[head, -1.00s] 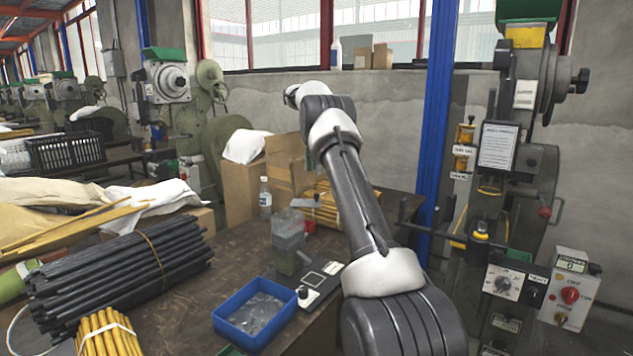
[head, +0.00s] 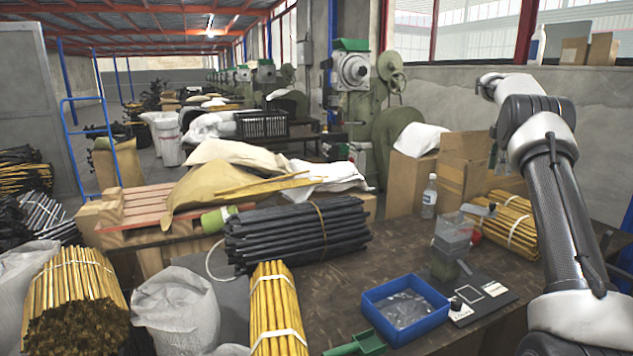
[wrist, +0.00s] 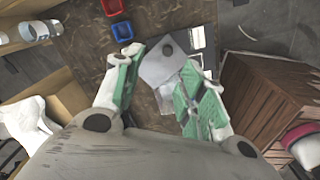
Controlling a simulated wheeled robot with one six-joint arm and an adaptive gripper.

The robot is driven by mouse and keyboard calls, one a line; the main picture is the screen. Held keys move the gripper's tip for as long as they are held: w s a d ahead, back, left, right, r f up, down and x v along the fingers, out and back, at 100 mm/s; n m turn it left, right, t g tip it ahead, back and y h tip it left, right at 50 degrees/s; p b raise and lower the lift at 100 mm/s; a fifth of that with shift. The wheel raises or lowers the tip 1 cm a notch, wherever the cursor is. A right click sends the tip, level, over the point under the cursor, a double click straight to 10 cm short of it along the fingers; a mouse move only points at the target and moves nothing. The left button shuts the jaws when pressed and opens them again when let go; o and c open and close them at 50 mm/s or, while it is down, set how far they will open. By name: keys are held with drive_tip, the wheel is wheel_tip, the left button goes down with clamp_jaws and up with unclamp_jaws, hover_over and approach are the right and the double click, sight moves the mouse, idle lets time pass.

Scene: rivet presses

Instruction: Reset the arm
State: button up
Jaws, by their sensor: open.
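My gripper (wrist: 160,62) shows in the wrist view with its two green-padded fingers spread apart and nothing held between them. Below and beyond the fingers lies the worktable, with a pale, partly clear item (wrist: 163,72) seen in the gap; I cannot tell its height from the fingers. In the head view my arm rises on the right and bends over at the top near the wall. The gripper itself is not clearly seen there.
On the table (head: 375,262) stand a blue tray (head: 405,309), a clear-and-grey container (head: 452,245), a bottle (head: 429,197), a black rod bundle (head: 296,232) and yellow bundles (head: 277,312). Cardboard boxes (head: 462,165) stand behind. Bare tabletop shows in the middle.

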drive_tip(key=f+m, duration=0.2)
drive_tip(key=f, duration=0.1)
drive_tip(key=f+m, duration=0.2)
drive_tip(key=shift+s+a+f+g, duration=0.15)
drive_tip(key=shift+s+f+g, duration=0.15)
drive_tip(key=shift+s, duration=0.1)
drive_tip(key=s+a+m, duration=0.1)
drive_tip(key=m, duration=0.1)
drive_tip(key=s+a+f+m, duration=0.1)
drive_tip(key=s+m, duration=0.1)
drive_tip(key=shift+s+a, duration=0.15)
drive_tip(key=shift+s, duration=0.15)
drive_tip(key=s+a+r+m+t, duration=0.1)
drive_tip(key=s+a+r+m, duration=0.1)
drive_tip(key=s+a, duration=0.6)
drive_tip(key=s+a+r+m+t, duration=0.2)
drive_tip(key=s+a, duration=0.6)
drive_tip(key=s, duration=1.2)
drive_tip(key=s+a+r+m+t, duration=0.1)
drive_tip(key=s+a+r+m, duration=0.2)
drive_tip(key=s, duration=1.1)
drive_tip(key=shift+s+a+r+m+t, duration=0.25)
drive_tip(key=shift+a+r, duration=0.75)
drive_tip(key=shift+a, duration=1.45)
